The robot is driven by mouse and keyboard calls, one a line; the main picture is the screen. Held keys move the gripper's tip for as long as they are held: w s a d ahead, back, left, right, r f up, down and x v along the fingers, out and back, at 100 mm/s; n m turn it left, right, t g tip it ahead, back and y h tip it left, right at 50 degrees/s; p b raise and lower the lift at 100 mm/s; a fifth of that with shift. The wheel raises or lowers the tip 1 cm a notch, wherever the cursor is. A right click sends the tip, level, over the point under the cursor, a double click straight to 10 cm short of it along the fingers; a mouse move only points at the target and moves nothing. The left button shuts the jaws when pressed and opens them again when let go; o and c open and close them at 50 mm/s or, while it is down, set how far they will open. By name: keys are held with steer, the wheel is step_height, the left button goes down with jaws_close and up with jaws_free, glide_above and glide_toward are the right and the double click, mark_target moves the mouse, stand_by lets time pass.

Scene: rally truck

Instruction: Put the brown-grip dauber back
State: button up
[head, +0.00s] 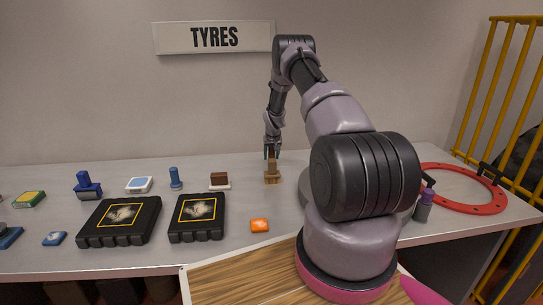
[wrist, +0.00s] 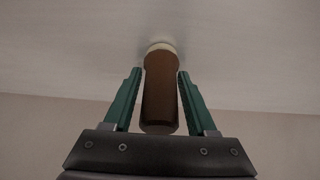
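The brown-grip dauber (wrist: 160,95) shows in the wrist view as a brown cylinder with a cream far end, lying between the two green fingers of my gripper (wrist: 160,78). The fingertips are very close to its sides; I cannot tell whether they press on it. The cream end is at or near a pale surface. The dauber cannot be told apart clearly there.
On the grey table (head: 320,158) stand a blue dauber (head: 175,179), a blue stamp (head: 87,186), a brown block (head: 220,180) and two black cases (head: 120,221).

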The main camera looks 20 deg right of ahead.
steer(key=shift+o, duration=0.6)
steer(key=shift+r, duration=0.1)
